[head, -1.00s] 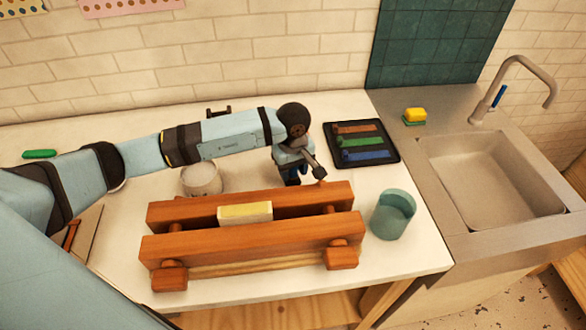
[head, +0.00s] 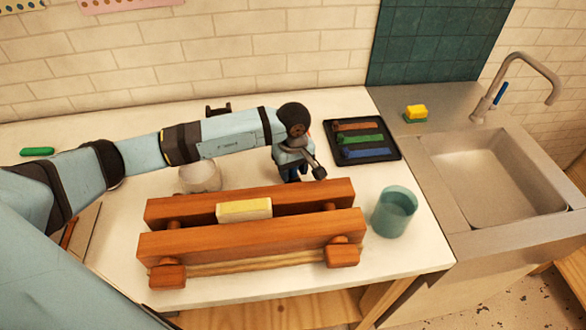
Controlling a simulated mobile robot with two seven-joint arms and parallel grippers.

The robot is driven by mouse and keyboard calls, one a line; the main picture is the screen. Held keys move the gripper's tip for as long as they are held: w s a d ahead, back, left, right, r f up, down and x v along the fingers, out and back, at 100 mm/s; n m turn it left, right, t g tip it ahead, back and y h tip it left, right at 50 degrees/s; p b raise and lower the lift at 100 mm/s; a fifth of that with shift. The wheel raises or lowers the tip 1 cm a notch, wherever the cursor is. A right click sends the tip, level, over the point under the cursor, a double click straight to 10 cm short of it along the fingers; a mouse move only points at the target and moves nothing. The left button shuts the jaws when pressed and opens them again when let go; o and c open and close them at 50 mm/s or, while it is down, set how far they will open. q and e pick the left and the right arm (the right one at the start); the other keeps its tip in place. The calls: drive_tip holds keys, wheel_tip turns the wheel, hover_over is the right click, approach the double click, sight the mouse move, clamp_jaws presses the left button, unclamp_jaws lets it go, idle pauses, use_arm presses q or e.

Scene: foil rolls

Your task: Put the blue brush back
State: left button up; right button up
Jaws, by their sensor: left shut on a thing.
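A dark tray (head: 384,131) lies on the counter left of the sink. In it lie a brown strip (head: 357,127), a green strip (head: 361,140) and a blue strip (head: 366,153). I cannot tell whether the blue strip is the blue brush or a coloured slot. My left gripper (head: 292,178) points down behind the wooden rack, left of the tray. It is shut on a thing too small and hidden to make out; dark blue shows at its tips. My right gripper is not in view.
The wooden rack (head: 250,248) holds a pale yellow block (head: 244,210) in front of my left arm. A teal cup (head: 395,212) stands right of it. A whitish bowl (head: 200,177), a green item (head: 37,151) and a yellow-green sponge (head: 416,113) lie around. The sink (head: 490,185) is at right.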

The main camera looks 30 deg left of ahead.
use_arm(q)
drive_tip(key=o, duration=1.5)
drive_tip(key=shift+r+p, duration=1.95)
drive_tip(key=shift+r, duration=2.5)
